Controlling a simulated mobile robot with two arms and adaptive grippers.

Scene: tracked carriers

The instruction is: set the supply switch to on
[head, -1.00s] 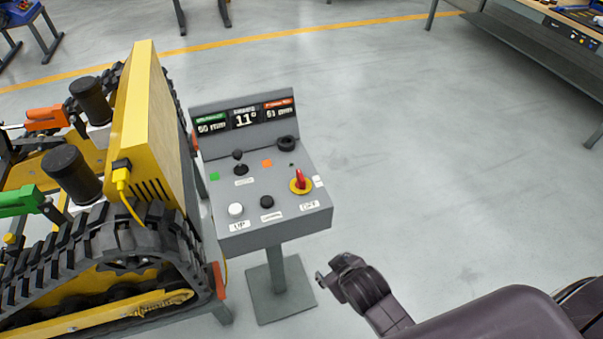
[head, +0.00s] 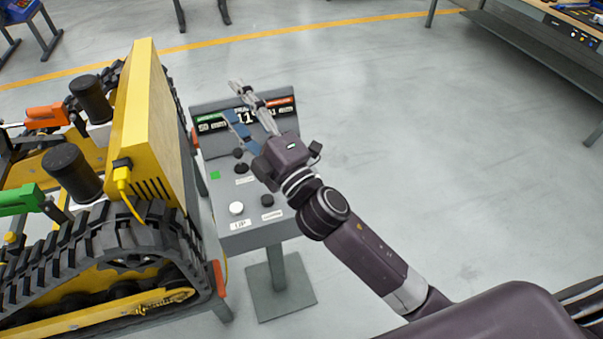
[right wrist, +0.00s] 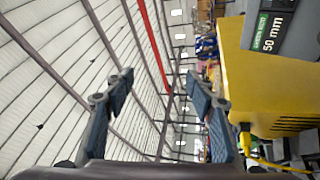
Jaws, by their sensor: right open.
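The grey control console (head: 255,239) stands on a post right of the yellow tracked carrier. The red handle on its yellow plate, seen earlier, is now hidden behind my right gripper and wrist. My right gripper (head: 237,101) is open and empty, over the console, its fingers pointing up and left across the display (head: 287,107). In the right wrist view the open fingers (right wrist: 158,82) have nothing between them; a corner of the display (right wrist: 268,35) shows at top right. My left gripper is not in view.
The tracked carrier (head: 138,110) stands close to the console's left side. A white button (head: 236,208) and a black button (head: 267,200) are on the console front; a black joystick (head: 240,165) is behind them. The floor to the right is clear.

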